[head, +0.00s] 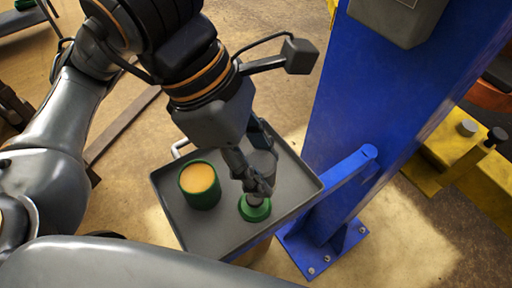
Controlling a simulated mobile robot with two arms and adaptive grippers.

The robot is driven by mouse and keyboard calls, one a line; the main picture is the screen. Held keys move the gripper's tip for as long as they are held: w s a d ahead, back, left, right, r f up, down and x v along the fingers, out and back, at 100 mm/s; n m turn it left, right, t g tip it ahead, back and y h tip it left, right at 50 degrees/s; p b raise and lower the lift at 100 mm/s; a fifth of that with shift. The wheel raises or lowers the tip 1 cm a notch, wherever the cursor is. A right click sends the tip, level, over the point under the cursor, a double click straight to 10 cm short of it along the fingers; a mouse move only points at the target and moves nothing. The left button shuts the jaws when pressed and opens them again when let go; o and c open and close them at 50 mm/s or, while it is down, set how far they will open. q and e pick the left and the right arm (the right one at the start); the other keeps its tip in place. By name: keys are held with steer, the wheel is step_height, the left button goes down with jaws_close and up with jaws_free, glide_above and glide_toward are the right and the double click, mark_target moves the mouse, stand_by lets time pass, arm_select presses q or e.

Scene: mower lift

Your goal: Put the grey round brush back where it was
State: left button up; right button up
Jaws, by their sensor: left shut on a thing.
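My left gripper (259,188) reaches down over the grey tray (222,236) and is shut on a slim grey thing, apparently the grey round brush (254,201). Its lower end is at a small green round piece (257,214) on the tray; I cannot tell whether it stands in it, touches it or is part of it. The fingers hide most of the brush. A grey cylinder (263,162) stands just behind the fingers, partly covered. My right gripper is not in view.
A green tin with an orange top (199,186) stands on the tray, left of the gripper. A blue post (375,110) with a blue arm (345,174) rises close on the right. A yellow base (455,170) lies beyond it. The tray's front part is bare.

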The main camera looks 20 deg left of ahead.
arm_select(q)
steer(key=w+p, duration=0.1)
steer(key=p, duration=0.2)
steer(key=shift+w+a, duration=0.3)
steer(key=shift+w, duration=0.05)
steer(key=w+a+f, duration=0.1)
steer(key=w+f, duration=0.2)
steer(key=w+a+f+p, duration=0.1)
steer(key=w+f, duration=0.2)
steer(key=w, duration=0.1)
steer(key=w+a+f, duration=0.1)
steer(key=w+f, duration=0.1)
steer(key=w, duration=0.1)
steer(key=shift+w+a+f+p, duration=0.25)
steer(key=shift+a+f+p, duration=0.1)
steer(key=shift+f+p, duration=0.05)
steer(key=f, duration=0.1)
steer(key=f+p, duration=0.1)
steer(key=f, duration=0.1)
steer(key=shift+w+a, duration=0.1)
steer(key=shift+w, duration=0.25)
steer(key=shift+f, duration=0.65)
steer(key=o, duration=0.6)
steer(key=shift+c, duration=0.2)
steer(key=o, duration=0.5)
steer(key=shift+c, duration=0.2)
